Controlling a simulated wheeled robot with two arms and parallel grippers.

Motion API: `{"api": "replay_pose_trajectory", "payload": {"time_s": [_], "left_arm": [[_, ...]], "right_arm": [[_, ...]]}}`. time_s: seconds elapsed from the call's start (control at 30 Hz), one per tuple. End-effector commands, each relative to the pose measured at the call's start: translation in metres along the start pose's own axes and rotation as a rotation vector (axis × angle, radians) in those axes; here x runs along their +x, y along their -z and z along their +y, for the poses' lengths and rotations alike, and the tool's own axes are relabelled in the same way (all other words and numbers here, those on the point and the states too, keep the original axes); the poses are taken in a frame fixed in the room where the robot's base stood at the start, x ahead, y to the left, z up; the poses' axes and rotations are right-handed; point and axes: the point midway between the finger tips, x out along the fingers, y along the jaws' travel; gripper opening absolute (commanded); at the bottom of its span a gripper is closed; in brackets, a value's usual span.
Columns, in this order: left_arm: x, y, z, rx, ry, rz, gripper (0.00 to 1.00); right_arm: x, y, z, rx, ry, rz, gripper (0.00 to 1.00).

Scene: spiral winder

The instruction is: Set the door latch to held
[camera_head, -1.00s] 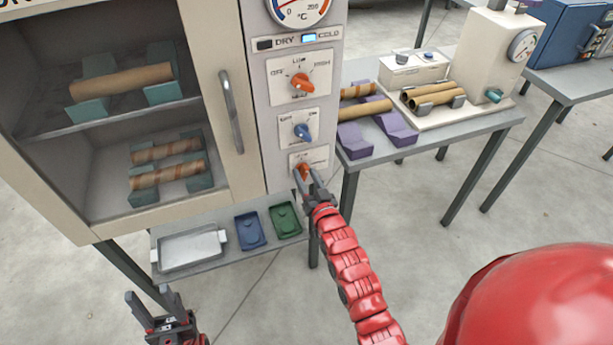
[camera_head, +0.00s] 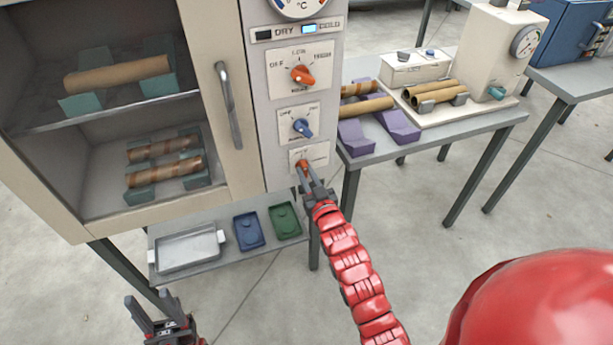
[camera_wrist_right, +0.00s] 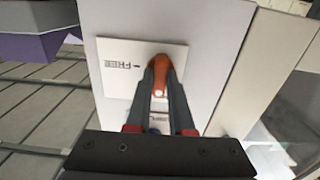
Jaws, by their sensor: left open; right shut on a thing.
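The door latch is a small orange knob (camera_head: 303,164) on a white plate, low on the control column right of the cabinet door. My right gripper (camera_head: 306,175) is shut on it. In the right wrist view the knob (camera_wrist_right: 160,70) sits between the two finger ends, its white mark at the end towards my gripper. The FREE label (camera_wrist_right: 125,66) shows beside the knob; a second label (camera_wrist_right: 160,118) is mostly hidden between the fingers. The cabinet door (camera_head: 226,110) is closed. My left gripper (camera_head: 149,306) is open and empty, low at the left.
Above the latch are a blue knob (camera_head: 302,128) and a larger orange knob (camera_head: 302,75). The door handle (camera_head: 228,105) stands out to the left. A metal tray (camera_head: 188,252), a blue tray (camera_head: 248,231) and a green tray (camera_head: 285,220) lie on the shelf below.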

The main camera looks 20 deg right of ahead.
Motion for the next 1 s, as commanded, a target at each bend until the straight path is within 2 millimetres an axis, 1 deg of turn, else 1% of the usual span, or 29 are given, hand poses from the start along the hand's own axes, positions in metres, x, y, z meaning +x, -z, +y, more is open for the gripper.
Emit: {"api": "replay_pose_trajectory", "payload": {"time_s": [0.07,0.1,0.17,0.2,0.27,0.53,0.67,0.77,0.87,0.93,1.0], "left_arm": [[0.000,0.000,0.000,0.000,0.000,0.000,0.50],[0.000,0.000,0.000,0.000,0.000,0.000,0.50],[0.001,0.000,0.000,0.000,0.000,0.000,0.50],[0.001,0.000,0.000,0.000,0.000,0.000,0.50],[0.001,0.000,0.000,0.000,0.000,0.000,0.50],[0.000,0.000,0.000,0.000,0.000,0.000,0.50],[-0.001,0.000,0.000,0.000,0.000,0.000,0.50],[-0.003,-0.001,0.000,0.000,0.000,0.000,0.50],[-0.006,-0.001,0.000,0.000,0.000,0.000,0.50],[-0.008,-0.001,0.000,0.000,0.000,0.000,0.50],[-0.010,-0.002,0.001,0.000,0.000,0.000,0.50]], "right_arm": [[0.000,-0.001,0.000,-0.001,0.000,-0.003,0.00],[0.000,-0.001,0.000,0.000,0.000,-0.003,0.22],[0.000,-0.001,0.000,0.000,0.000,-0.003,0.33],[0.000,-0.001,0.000,0.000,0.000,-0.003,0.40],[0.000,-0.001,0.000,0.001,0.000,-0.002,0.50],[0.000,0.000,0.000,0.002,0.000,-0.001,0.50],[-0.007,-0.003,0.001,0.002,-0.001,-0.004,0.50],[-0.021,-0.003,0.000,0.002,-0.001,-0.004,0.50],[-0.042,-0.004,0.001,0.002,-0.002,-0.006,0.50],[-0.058,-0.002,0.000,0.002,-0.001,-0.001,0.50],[-0.075,-0.004,0.001,0.002,-0.002,-0.005,0.50]]}}
